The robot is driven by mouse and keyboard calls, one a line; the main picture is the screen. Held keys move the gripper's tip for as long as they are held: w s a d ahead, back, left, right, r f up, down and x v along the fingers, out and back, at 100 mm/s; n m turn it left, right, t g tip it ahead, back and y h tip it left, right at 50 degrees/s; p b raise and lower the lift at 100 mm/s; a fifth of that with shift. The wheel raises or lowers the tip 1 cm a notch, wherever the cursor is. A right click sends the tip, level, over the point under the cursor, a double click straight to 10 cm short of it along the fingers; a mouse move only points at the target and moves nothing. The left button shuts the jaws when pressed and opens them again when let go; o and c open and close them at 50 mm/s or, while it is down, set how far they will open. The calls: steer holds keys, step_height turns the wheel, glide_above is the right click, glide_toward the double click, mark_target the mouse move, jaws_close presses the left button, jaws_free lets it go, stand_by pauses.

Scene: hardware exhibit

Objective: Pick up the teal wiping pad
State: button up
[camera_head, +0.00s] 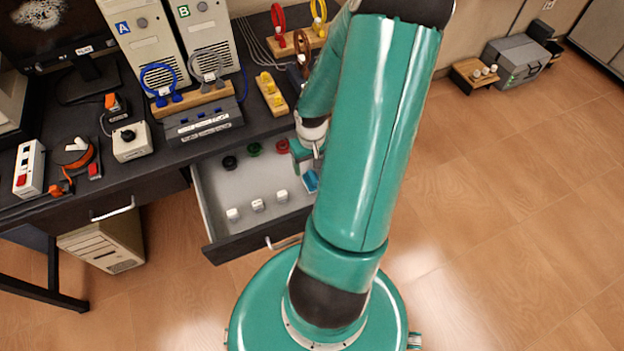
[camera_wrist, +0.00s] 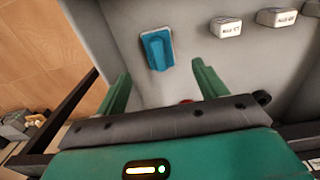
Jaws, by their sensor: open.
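The teal wiping pad (camera_wrist: 157,48) lies flat on the grey floor of the open drawer, near the drawer's side wall. In the head view the pad (camera_head: 310,181) shows partly, next to my arm. My gripper (camera_wrist: 160,78) is open, its two green fingers apart with nothing between them. In the wrist view the pad is just beyond the fingertips, roughly between them, and apart from them. In the head view my gripper (camera_head: 304,160) is over the right part of the drawer, mostly hidden by my arm.
The drawer (camera_head: 243,193) also holds several white labelled blocks (camera_head: 258,205) at its front and black, green and red round pieces (camera_head: 254,149) at its back. The desk top (camera_head: 190,150) above carries cables, boxes and computers. The drawer walls stand close around the pad.

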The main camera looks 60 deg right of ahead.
mark_target(312, 176)
step_height(312, 176, down, 8)
steer(key=shift+r, duration=0.2)
steer(key=shift+c, duration=0.4)
steer(key=c, duration=1)
